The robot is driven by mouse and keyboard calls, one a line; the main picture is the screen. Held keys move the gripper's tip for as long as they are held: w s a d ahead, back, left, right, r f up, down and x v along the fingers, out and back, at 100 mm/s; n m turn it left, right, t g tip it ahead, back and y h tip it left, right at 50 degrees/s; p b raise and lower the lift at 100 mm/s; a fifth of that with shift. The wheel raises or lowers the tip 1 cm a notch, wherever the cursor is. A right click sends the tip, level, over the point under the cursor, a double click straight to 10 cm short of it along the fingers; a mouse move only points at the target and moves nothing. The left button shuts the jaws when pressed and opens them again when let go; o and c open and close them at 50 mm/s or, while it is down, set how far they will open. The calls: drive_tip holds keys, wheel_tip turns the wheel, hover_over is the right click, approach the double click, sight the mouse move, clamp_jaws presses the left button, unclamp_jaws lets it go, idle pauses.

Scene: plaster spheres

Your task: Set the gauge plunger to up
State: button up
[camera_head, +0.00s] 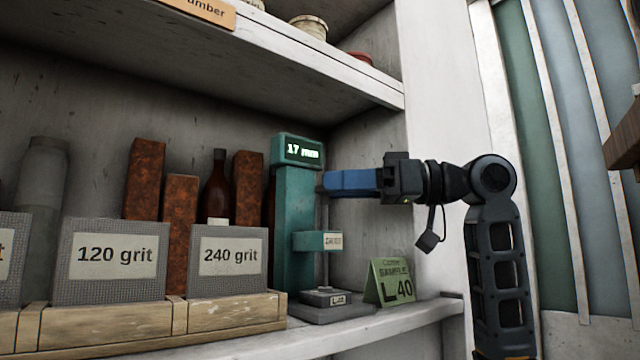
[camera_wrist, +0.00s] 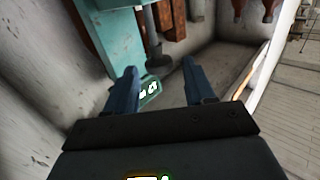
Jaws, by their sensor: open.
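The gauge (camera_head: 294,220) is a teal stand on the shelf with a lit display reading "17 mm". A teal block (camera_head: 318,241) with a small label juts right from its column, above a grey base (camera_head: 332,306). My gripper (camera_head: 326,183) reaches in from the right, its blue fingers level beside the upper column, above the block. In the wrist view the gripper (camera_wrist: 160,68) is open, fingers apart. A grey rod with a round end (camera_wrist: 152,45), possibly the plunger, shows beyond and between the fingertips, next to the teal body (camera_wrist: 115,38). I cannot tell whether they touch it.
A green card marked "L 40" (camera_head: 390,282) stands right of the base. Grit boxes (camera_head: 113,258) in a wooden tray, rusty blocks (camera_head: 145,178) and a brown bottle (camera_head: 216,188) are on the left. An upper shelf (camera_head: 300,45) runs above.

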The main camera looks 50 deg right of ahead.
drive_tip(key=shift+x, duration=1.5)
clamp_jaws()
